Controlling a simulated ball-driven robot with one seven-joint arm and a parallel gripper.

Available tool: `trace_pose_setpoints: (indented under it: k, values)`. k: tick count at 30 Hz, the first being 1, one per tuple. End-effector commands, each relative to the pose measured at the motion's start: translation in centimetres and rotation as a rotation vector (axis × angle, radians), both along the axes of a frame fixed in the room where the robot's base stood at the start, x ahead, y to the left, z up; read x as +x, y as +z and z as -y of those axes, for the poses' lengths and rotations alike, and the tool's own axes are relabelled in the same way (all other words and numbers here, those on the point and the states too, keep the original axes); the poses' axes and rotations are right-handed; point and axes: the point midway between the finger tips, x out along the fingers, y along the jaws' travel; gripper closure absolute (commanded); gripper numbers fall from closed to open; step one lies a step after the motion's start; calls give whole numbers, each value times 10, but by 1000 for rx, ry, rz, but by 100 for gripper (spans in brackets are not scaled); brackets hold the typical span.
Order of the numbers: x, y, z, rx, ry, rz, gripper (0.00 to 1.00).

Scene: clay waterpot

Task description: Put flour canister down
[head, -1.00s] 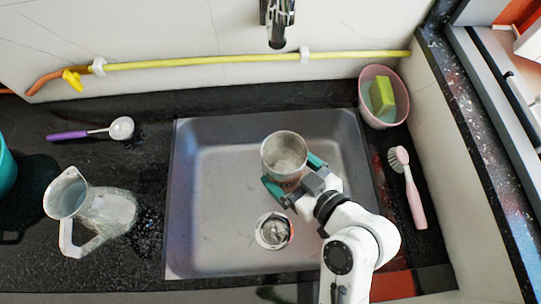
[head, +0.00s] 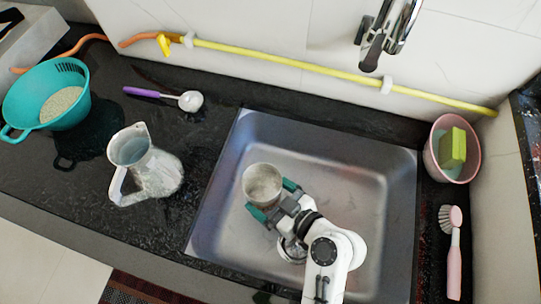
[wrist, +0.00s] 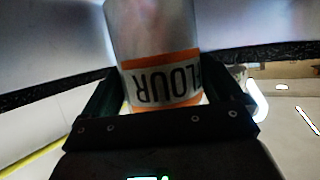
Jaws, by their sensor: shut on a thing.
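The flour canister (head: 262,182) is a grey, open-topped cylinder, seen from above in the head view. My gripper (head: 274,199) is shut on it, with one teal finger on each side. The canister is over the left part of the metal sink (head: 345,165); its height above the sink floor cannot be told. In the wrist view the canister (wrist: 155,35) stands between the dark fingers (wrist: 165,95), and its orange and white FLOUR label appears upside down.
A glass-like pitcher (head: 150,172), a purple-handled scoop (head: 190,101) and a teal colander (head: 70,108) are on the dark counter left of the sink. A pink bowl with a sponge (head: 452,150) and a pink brush (head: 453,255) are at right. A drain (head: 290,248) is partly hidden by my arm.

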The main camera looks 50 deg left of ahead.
Motion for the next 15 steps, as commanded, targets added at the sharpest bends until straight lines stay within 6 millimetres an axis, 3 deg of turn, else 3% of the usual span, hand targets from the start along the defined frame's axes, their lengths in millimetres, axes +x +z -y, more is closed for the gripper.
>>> trace_pose_setpoints:
  k: [9,15]
  values:
    - [1,-35,0,2,-1,0,65]
    - [1,-43,-1,4,-2,3,65]
